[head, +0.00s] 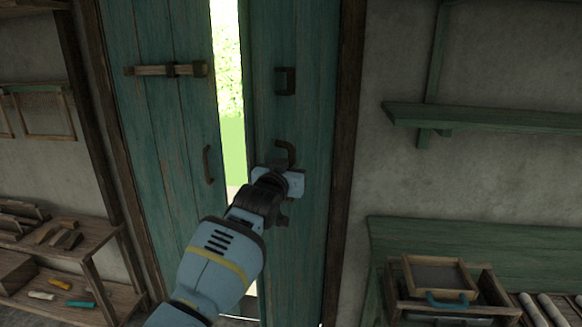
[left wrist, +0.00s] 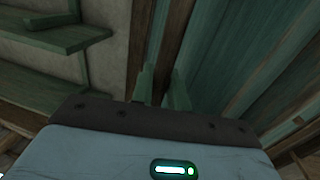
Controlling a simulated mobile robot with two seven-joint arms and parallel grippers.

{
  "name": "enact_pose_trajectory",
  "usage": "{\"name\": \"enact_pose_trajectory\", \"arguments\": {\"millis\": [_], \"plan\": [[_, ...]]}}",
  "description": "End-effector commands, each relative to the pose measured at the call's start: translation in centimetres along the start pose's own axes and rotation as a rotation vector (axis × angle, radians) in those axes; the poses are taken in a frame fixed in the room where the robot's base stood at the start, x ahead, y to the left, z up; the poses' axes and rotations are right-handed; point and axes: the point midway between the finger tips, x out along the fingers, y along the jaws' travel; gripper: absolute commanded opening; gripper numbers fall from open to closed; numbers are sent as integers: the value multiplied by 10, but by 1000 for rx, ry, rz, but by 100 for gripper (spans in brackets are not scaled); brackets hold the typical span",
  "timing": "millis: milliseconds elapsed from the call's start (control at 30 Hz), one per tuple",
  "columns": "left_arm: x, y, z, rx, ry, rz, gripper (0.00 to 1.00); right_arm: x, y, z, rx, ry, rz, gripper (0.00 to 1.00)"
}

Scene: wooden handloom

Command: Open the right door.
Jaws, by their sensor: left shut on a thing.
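The right door (head: 310,120) is a tall teal plank panel. It stands a little ajar, with a bright gap between it and the left door (head: 160,130). A dark curved handle (head: 286,150) is on the right door, and a dark bracket (head: 285,81) is above it. My left gripper (head: 285,168) is at this handle, shut on it; the wrist hides the lower part of the handle. In the left wrist view the two fingertips (left wrist: 162,90) show close together beside the door boards. My right gripper is not in view.
A wooden bar (head: 165,70) is on the left door, with a dark handle (head: 208,163) below. A green wall shelf (head: 480,118) and a bench with a framed box (head: 440,275) stand at the right. A low shelf (head: 60,255) with small pieces is at the left.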

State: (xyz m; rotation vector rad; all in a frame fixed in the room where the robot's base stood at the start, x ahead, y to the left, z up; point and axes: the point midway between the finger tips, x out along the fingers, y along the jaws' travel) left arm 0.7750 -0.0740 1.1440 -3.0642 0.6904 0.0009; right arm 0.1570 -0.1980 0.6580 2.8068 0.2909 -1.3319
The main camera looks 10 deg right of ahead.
Motion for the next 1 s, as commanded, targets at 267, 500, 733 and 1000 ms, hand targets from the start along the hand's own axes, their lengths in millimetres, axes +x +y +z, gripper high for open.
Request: {"name": "enact_pose_trajectory", "arguments": {"millis": [267,500,733,1000], "plan": [[0,0,-2,0,3,0,22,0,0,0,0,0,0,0],[-2,-1,-1,0,2,0,22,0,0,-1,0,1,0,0],[-19,0,-5,0,6,0,22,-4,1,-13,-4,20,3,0],[-48,0,-4,1,7,0,22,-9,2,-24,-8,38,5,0]]}}
